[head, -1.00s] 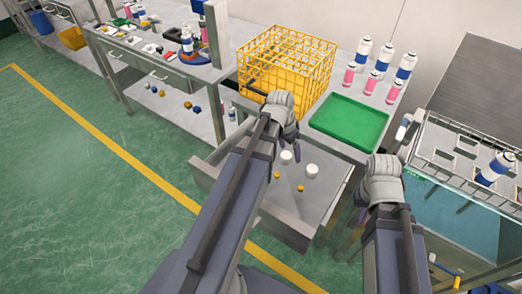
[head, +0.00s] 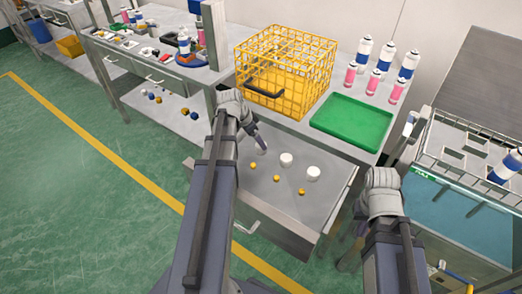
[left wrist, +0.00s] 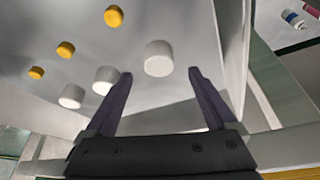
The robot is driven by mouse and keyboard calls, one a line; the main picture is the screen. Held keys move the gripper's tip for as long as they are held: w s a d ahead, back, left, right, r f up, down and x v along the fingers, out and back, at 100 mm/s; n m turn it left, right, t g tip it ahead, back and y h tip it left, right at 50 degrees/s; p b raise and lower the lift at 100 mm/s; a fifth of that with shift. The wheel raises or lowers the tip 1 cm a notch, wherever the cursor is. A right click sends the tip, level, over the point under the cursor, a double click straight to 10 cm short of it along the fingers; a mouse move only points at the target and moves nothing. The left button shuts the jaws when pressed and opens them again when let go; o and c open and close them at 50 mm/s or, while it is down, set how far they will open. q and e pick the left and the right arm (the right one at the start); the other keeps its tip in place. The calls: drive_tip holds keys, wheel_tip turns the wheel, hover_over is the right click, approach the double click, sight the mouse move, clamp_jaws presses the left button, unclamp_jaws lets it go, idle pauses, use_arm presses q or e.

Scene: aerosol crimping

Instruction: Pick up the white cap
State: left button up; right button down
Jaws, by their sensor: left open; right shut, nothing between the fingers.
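White caps lie in the open grey drawer: one (head: 286,159) nearer the middle and another (head: 313,173) to its right. In the left wrist view, one white cap (left wrist: 158,59) shows just beyond the gap between the fingertips, with a second (left wrist: 104,80) and third (left wrist: 71,96) to the left. My left gripper (left wrist: 159,74) is open and empty above the drawer; in the head view its fingers show left of the white caps. The third white cap is not visible in the head view. My right gripper (head: 361,226) is shut and empty, low beside the drawer's right side.
Small yellow caps (head: 276,178) lie near the white ones. The drawer's walls and front (head: 268,222) rise around them. Above are a yellow wire basket (head: 285,70), a green tray (head: 352,122) and several bottles (head: 386,55). A metal rack (head: 450,150) stands at right.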

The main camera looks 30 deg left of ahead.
use_arm(q)
drive_tip(key=shift+b+x, duration=2.4)
drive_tip(key=shift+x, duration=0.3)
use_arm(e)
wheel_tip(320, 180, down, 5)
drive_tip(key=shift+r, duration=0.1)
use_arm(q)
drive_tip(key=shift+r, duration=0.1)
drive_tip(key=c, duration=1.4)
